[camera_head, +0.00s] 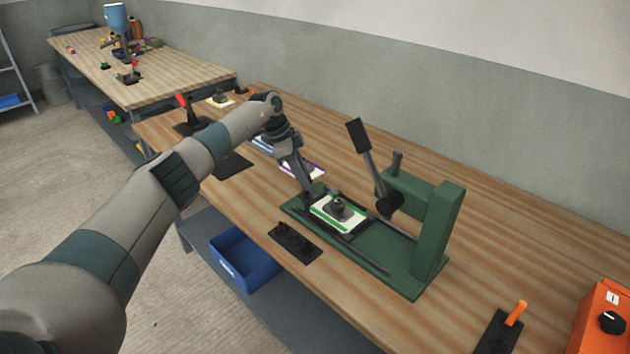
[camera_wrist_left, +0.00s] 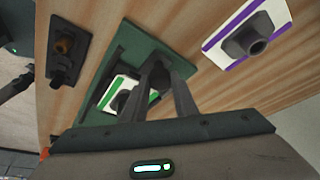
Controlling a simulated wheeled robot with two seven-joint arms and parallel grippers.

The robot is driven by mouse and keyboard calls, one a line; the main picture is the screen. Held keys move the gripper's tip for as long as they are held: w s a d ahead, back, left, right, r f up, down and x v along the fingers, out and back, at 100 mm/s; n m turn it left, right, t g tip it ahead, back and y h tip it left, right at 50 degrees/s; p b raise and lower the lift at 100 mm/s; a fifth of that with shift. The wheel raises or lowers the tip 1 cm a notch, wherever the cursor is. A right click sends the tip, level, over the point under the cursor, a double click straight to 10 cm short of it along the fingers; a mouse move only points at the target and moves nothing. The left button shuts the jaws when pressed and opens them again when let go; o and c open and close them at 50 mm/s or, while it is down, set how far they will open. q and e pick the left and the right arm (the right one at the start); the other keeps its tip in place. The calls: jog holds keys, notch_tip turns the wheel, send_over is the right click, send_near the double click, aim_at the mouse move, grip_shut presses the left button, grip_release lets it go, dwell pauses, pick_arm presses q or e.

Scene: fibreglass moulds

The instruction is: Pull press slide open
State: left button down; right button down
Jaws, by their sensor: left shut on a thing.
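The green press (camera_head: 432,240) stands on the wooden table, with its dark lever (camera_head: 364,150) raised. Its slide (camera_head: 318,222) lies on the green base between dark rails and bears a white plate with green stripes (camera_head: 352,223). A dark grey mould piece (camera_head: 338,206) sits on the plate. My left gripper (camera_head: 306,188) reaches down to the slide's left end and is shut on it. In the left wrist view the two fingers (camera_wrist_left: 159,72) close together over the green base; the gripped part is mostly hidden between them. My right gripper is not in view.
A black fixture (camera_head: 295,242) lies in front of the press. A white, purple-striped plate (camera_wrist_left: 243,35) with a dark piece lies close by. A black pad with an orange handle (camera_head: 508,318) and an orange box (camera_head: 603,318) are at right. A blue bin (camera_head: 240,262) sits below.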

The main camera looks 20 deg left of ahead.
pick_arm(q)
jog(key=shift+d, duration=0.15)
jog(key=c, duration=1.4)
grip_release()
jog(key=shift+c, duration=0.2)
jog(key=b+v, duration=0.3)
jog(key=v, duration=1.4)
jog(key=shift+r, duration=0.2)
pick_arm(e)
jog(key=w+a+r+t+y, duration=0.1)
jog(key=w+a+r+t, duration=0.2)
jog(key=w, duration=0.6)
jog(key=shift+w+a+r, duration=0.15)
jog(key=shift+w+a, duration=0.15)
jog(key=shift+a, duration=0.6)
pick_arm(q)
jog(key=shift+s+f, duration=0.1)
jog(key=shift+s, duration=0.1)
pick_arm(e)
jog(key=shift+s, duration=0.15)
